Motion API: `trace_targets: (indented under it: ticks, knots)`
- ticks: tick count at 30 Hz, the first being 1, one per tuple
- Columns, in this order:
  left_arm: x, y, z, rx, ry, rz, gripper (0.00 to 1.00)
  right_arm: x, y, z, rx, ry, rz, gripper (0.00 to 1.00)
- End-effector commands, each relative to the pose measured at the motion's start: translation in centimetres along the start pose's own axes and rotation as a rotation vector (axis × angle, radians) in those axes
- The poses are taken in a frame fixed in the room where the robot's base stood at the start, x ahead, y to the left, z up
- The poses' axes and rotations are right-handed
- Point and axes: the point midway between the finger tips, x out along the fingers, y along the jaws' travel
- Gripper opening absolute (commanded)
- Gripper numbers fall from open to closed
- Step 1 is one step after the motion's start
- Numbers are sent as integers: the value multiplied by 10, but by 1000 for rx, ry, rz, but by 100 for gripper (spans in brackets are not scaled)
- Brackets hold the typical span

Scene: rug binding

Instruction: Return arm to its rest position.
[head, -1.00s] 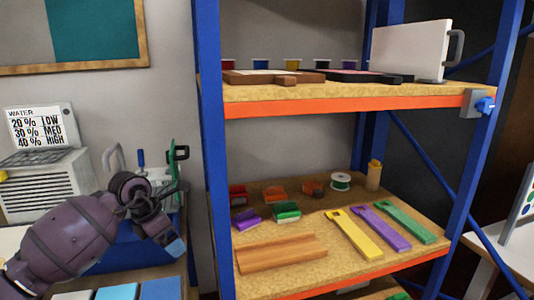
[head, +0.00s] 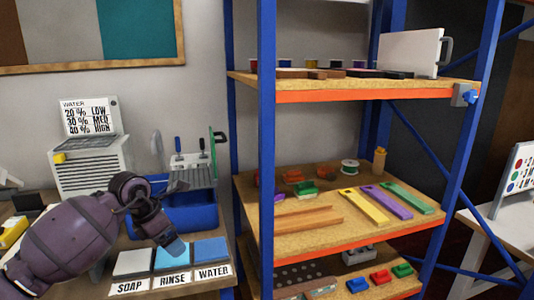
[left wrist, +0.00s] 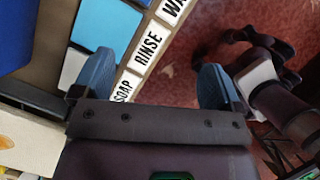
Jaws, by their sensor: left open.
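My left arm comes in from the left in the head view. Its open, empty left gripper (head: 170,246) is above the front of the left bench, over the pads. In the left wrist view, the two blue fingertips (left wrist: 155,80) stand wide apart with nothing between them. Below them are the bench edge with its SOAP and RINSE labels (left wrist: 148,48) and the red floor (left wrist: 180,85). Dark arm links show at the right of that view; whether they include my right gripper's jaws is unclear. The right gripper does not show in the head view.
White, light blue and blue pads (head: 206,251) lie on the bench, beside a blue tool bin (head: 195,212). A shelf rack with a blue post (head: 266,150) stands right of the arm. Its shelves hold coloured strips and wooden rails (head: 305,219). A white unit (head: 90,168) stands behind the arm.

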Motion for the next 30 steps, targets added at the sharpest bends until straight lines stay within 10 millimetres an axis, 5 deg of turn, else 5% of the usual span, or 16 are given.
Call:
trace_targets:
  ticks: [2, 10, 19, 25, 30]
  knots:
    - [0, 0, 0, 0, 0, 0, 91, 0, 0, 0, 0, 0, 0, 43]
    - [-13, -17, 56, -82, -334, -94, 91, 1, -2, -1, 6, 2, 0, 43]
    - [-75, -71, 133, -314, -874, -461, 91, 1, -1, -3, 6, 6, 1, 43]
    - [-98, -84, 135, -692, -1167, -792, 91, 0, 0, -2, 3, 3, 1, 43]
    - [-88, -72, 103, -1143, -1323, -1038, 91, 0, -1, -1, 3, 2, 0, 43]
